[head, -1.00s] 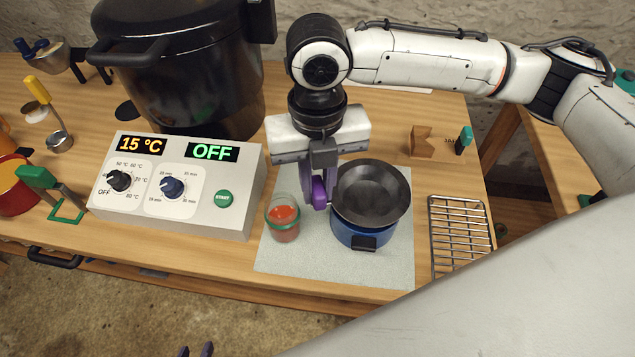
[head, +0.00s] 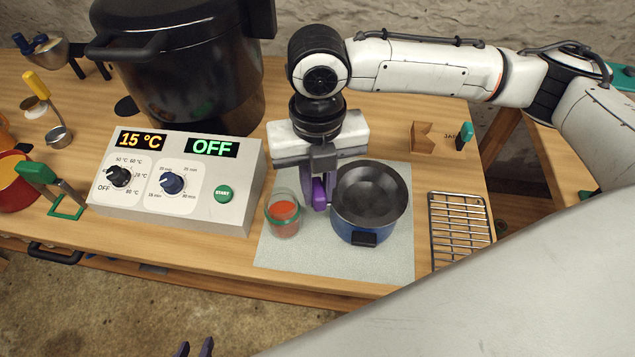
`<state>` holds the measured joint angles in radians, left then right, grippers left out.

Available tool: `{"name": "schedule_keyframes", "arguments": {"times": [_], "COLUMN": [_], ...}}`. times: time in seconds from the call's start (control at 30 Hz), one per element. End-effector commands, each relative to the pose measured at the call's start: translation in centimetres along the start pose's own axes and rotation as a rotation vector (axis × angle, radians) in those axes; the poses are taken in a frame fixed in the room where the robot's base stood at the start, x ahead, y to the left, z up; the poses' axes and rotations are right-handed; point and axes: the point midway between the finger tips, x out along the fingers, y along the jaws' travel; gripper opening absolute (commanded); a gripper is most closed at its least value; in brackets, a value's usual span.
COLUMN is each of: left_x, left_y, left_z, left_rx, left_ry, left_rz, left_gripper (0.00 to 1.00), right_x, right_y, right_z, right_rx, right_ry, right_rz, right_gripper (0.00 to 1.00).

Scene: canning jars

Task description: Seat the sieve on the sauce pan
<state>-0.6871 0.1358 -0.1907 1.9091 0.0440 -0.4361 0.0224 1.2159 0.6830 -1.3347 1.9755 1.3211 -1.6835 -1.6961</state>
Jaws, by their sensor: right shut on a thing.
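The blue sauce pan (head: 356,228) stands on the pale mat (head: 390,270), its black handle toward the front. The dark sieve (head: 369,192) sits inside the pan's rim, its bowl down in the pan and looking about level. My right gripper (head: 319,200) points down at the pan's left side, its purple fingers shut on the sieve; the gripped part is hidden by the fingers. My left gripper (head: 195,348) shows only its purple fingertips at the bottom edge, apart and empty, in front of the table.
A glass jar of red sauce (head: 284,215) stands close left of my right gripper. A control box (head: 180,185) and a big black pot (head: 180,75) are further left. A wire rack (head: 460,228) lies to the right.

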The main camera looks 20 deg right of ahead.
Motion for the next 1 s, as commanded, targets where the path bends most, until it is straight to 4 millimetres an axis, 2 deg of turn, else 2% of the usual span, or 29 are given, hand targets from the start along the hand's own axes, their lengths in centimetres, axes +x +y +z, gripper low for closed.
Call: {"name": "schedule_keyframes", "arguments": {"times": [1.0], "left_x": [0.1], "left_y": [0.0], "left_z": [0.0], "left_rx": [0.000], "left_ry": [0.002], "left_rz": [0.000], "left_gripper": [0.31], "right_x": [1.5], "right_y": [0.0], "right_z": [0.0], "right_rx": [0.000], "right_ry": [0.000], "right_rz": [0.000], "right_gripper": [0.00]}}
